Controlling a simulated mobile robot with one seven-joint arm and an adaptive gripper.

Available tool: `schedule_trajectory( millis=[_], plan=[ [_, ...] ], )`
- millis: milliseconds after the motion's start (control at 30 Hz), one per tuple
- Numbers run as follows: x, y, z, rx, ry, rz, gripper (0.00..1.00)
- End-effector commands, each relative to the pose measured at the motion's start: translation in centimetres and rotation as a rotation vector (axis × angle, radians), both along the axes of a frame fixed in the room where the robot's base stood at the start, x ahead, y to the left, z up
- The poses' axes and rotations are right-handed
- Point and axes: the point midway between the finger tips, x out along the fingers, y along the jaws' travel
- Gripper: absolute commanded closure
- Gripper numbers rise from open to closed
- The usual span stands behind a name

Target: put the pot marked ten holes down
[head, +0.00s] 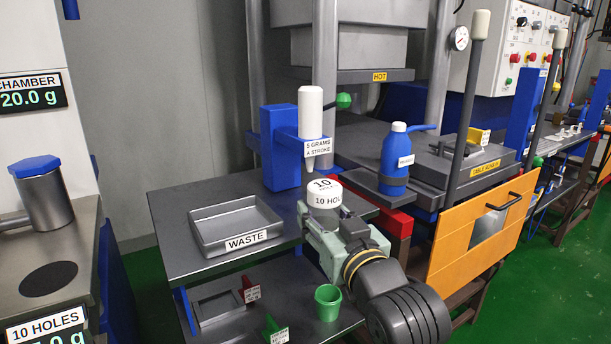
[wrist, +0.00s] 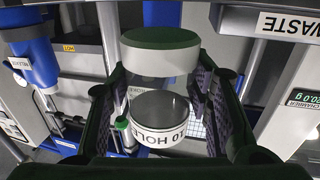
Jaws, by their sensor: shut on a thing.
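The pot marked ten holes (head: 327,213) is white, with its 10 HOLES label partly hidden. It is in my gripper (head: 330,240), which is shut on it, in front of the grey table's right part. In the wrist view the pot's labelled white band (wrist: 160,138) shows between the dark fingers of my gripper (wrist: 165,110), its lettering upside down. The pot looks upright in the head view. I cannot tell whether its base touches anything, as my gripper hides it.
A dispenser (head: 311,125) marked 5 GRAMS A STROKE stands just behind the pot. A WASTE tray (head: 236,228) lies left on the grey table (head: 180,250). A blue bottle (head: 395,160) stands right. A dark disc (head: 48,280) lies on the left counter near a 10 HOLES display (head: 48,325).

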Motion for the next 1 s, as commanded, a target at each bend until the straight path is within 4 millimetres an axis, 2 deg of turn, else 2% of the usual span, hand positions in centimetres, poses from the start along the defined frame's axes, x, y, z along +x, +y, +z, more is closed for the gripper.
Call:
schedule_trajectory(
  millis=[33, 133, 667, 867, 1000],
  plan=[
    [0.3, 0.3, 0.9, 0.003, 0.005, 0.002, 0.89],
    [1.3, 0.5, 1.0, 0.004, 0.005, 0.004, 0.89],
    [5.3, 2.3, 0.1, -0.001, -0.003, 0.0, 0.89],
    [8.5, 3.8, 0.2, -0.002, -0.001, 0.002, 0.89],
    [8.5, 3.6, -1.4, 0.0, 0.001, -0.001, 0.89]
  ],
)
